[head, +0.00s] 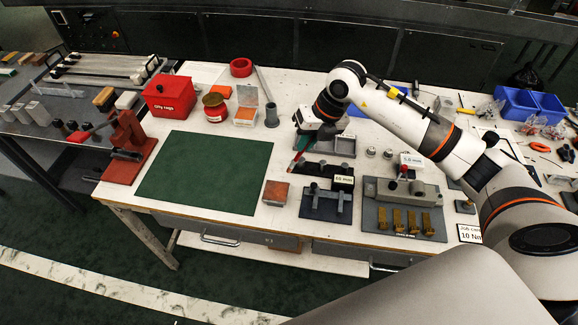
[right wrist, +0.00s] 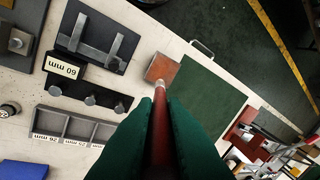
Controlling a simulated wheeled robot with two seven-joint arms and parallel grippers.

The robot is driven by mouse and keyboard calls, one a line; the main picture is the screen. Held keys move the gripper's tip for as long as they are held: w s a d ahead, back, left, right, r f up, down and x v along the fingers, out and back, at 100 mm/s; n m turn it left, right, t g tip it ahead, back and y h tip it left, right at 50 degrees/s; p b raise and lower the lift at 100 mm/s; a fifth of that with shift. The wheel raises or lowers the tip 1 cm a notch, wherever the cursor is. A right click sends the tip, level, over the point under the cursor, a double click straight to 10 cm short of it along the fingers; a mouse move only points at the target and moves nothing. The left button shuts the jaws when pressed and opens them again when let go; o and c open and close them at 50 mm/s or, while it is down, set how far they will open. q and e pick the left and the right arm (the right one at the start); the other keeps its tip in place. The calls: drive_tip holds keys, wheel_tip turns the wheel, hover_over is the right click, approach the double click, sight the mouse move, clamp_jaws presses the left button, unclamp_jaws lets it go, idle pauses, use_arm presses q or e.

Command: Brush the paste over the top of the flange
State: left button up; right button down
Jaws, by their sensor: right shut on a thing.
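My right gripper (head: 303,145) is over the table, right of the green mat. In the right wrist view its green fingers (right wrist: 160,112) are shut on a reddish-brown brush handle (right wrist: 158,130) with a pale metal collar. The far end of the brush points toward a reddish-brown square block (right wrist: 162,68), also in the head view (head: 275,192); I cannot tell the gap. An open red-brown tin (head: 215,107), perhaps the paste, stands behind the mat. A red ring (head: 241,67) lies farther back. I cannot tell which part is the flange. My left gripper is not in view.
The green mat (head: 205,170) is bare. A red rag box (head: 169,97) and a red press (head: 127,147) stand left of it. Grey fixtures (head: 326,203) and a block with brass pieces (head: 405,210) stand at the right front. Blue bins (head: 528,103) are far right.

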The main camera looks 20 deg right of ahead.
drive_tip(key=shift+a, duration=0.15)
drive_tip(key=a+r+t+y+b, duration=0.1)
drive_tip(key=a+r+t+y, duration=0.15)
drive_tip(key=a, duration=0.25)
drive_tip(key=shift+g, duration=0.45)
drive_tip(key=f+b, duration=0.2)
drive_tip(key=f, duration=0.1)
drive_tip(key=f+b, duration=0.1)
drive_tip(key=shift+w+d+f+b, duration=0.15)
drive_tip(key=shift+w+f+b, duration=0.05)
drive_tip(key=shift+w+b, duration=0.1)
